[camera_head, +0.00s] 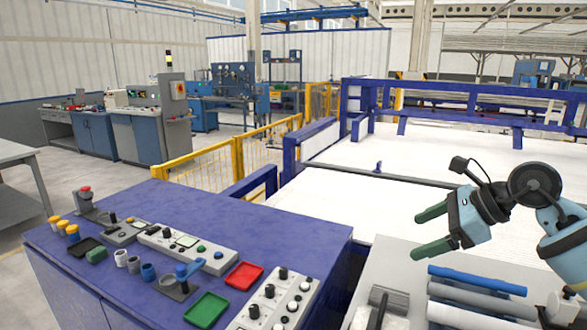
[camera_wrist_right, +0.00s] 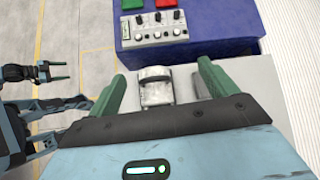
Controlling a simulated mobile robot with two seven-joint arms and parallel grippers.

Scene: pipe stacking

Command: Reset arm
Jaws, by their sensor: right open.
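My right gripper (camera_head: 425,231) hangs above the grey worktop (camera_head: 395,262), with its two green fingers apart and nothing between them. In the right wrist view its fingers (camera_wrist_right: 160,92) stand either side of a grey-white fixture (camera_wrist_right: 156,86), which lies farther off beyond the fingers. A blue pipe (camera_head: 478,280) lies on the worktop below and right of the gripper. My left gripper (camera_wrist_right: 51,72) shows small at the left of the right wrist view, fingers apart and empty.
A blue control desk (camera_head: 190,215) with a red tray (camera_head: 244,275), a green tray (camera_head: 206,310) and a button box (camera_head: 275,300) stands left of the worktop. A blue-framed white conveyor bed (camera_head: 340,210) lies behind. Yellow fencing (camera_head: 210,165) runs behind the desk.

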